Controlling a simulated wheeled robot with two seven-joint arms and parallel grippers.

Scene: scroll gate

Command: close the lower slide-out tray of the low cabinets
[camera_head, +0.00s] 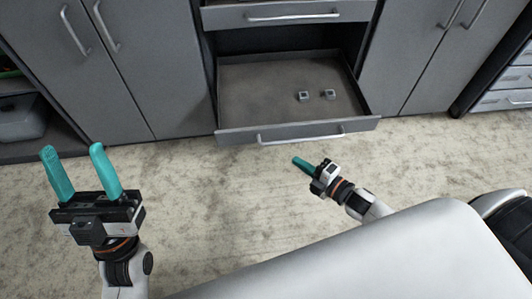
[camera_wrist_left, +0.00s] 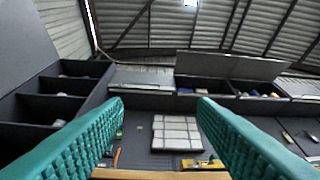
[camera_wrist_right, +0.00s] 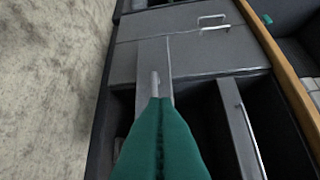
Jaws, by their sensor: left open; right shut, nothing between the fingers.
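The lower slide-out tray (camera_head: 245,131) is pulled out from the low cabinets in the head view. Its bar handle (camera_head: 300,138) faces me, and its inside shows. My right gripper (camera_head: 298,162) is shut and empty, with its teal fingers just in front of the tray's front panel and pointing toward it; I cannot tell whether they touch. In the right wrist view the shut fingers (camera_wrist_right: 158,115) reach toward grey panels and handles. My left gripper (camera_head: 72,149) is open and empty, off to the left over the floor, away from the tray.
Two small grey blocks (camera_head: 303,95) lie in the tray. An upper drawer (camera_head: 285,14) with a handle is above it. Closed cabinet doors (camera_head: 150,70) stand on both sides. An open shelf with a bin (camera_head: 20,118) is at far left. The floor (camera_head: 215,200) in front is clear.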

